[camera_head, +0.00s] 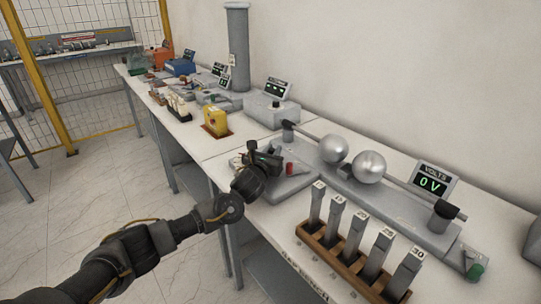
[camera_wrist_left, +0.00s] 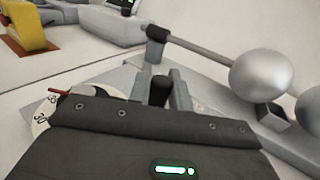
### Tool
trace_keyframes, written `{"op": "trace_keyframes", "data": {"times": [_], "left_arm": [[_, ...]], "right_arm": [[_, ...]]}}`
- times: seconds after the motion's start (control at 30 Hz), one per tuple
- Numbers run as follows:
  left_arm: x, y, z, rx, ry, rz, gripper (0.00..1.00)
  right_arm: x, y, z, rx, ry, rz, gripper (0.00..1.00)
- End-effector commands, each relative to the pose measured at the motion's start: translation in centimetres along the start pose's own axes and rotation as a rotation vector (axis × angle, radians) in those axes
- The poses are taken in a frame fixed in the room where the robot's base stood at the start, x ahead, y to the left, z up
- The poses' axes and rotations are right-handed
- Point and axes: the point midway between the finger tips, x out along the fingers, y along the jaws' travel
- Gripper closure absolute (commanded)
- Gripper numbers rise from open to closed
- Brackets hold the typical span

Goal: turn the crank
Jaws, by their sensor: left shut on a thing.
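The crank's dark handle (camera_wrist_left: 160,88) stands between the two grey fingers of my left gripper (camera_wrist_left: 161,80) in the left wrist view. My left gripper is shut on this handle. In the head view, my left gripper (camera_head: 256,160) is over the grey base at the near end of the sphere apparatus, and its body hides most of the crank. A white dial (camera_wrist_left: 41,122) with numbers and a red pointer (camera_wrist_left: 58,92) shows at the left in the left wrist view, partly covered by the gripper body. My right gripper is in neither view.
Two metal spheres (camera_head: 369,167) on rods stand right of the gripper. A display (camera_head: 432,184) reads 0 V. A wooden rack (camera_head: 340,262) of numbered grey blocks stands at the table front. A yellow device (camera_head: 215,120) is to the left. A small red cylinder (camera_head: 289,169) is beside the gripper.

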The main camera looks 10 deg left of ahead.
Motion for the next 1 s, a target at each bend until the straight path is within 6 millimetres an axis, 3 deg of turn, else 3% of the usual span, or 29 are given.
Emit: {"op": "trace_keyframes", "data": {"times": [0.23,1.0], "left_arm": [[0.4,-0.1,0.2,-0.001,-0.004,-0.003,1.0],[0.4,-0.1,0.2,-0.002,-0.003,-0.002,1.0]], "right_arm": [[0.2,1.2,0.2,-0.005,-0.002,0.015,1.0],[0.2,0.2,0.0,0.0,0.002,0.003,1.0]]}}
